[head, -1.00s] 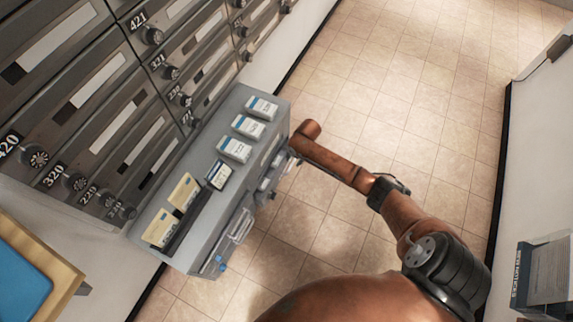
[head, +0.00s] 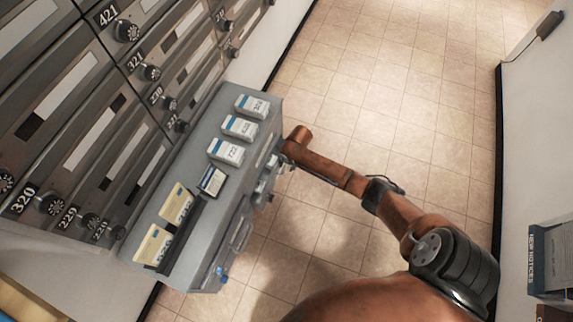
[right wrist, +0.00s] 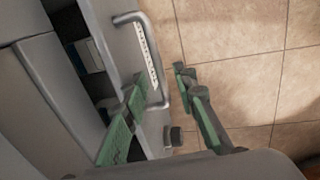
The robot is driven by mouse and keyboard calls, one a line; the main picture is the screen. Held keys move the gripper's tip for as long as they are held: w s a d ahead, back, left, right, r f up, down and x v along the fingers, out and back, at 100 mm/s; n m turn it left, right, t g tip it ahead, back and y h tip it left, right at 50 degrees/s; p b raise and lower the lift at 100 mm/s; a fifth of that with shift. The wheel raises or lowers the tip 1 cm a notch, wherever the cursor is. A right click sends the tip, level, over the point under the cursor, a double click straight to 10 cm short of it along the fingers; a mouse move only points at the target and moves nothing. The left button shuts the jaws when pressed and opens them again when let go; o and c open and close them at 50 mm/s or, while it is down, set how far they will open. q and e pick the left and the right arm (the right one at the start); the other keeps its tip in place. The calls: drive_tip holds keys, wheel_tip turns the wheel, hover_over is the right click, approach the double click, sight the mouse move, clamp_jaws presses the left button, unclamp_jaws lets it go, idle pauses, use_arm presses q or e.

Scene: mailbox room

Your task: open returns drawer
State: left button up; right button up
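A grey cabinet (head: 207,131) stands below the mailbox wall in the head view, with handled drawer fronts on its right side. In the right wrist view, a drawer front (right wrist: 116,57) with a bar handle (right wrist: 144,19) and a label strip stands away from the cabinet body. A dark gap behind it shows blue and white items (right wrist: 88,55). The label is too small to read. My right gripper (right wrist: 166,78) has its green fingers apart, one on each side of the handle bar. In the head view it is small and partly hidden at the cabinet front (head: 270,180). My left gripper is out of view.
White-and-blue boxes (head: 226,151) and yellow cards (head: 153,246) stand on the cabinet top. Mailboxes with dials (head: 127,31) line the left wall. The tiled floor (head: 400,120) is clear. A notice holder (head: 553,258) is at the right wall.

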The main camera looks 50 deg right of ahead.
drive_tip(key=shift+c, duration=0.4)
clamp_jaws()
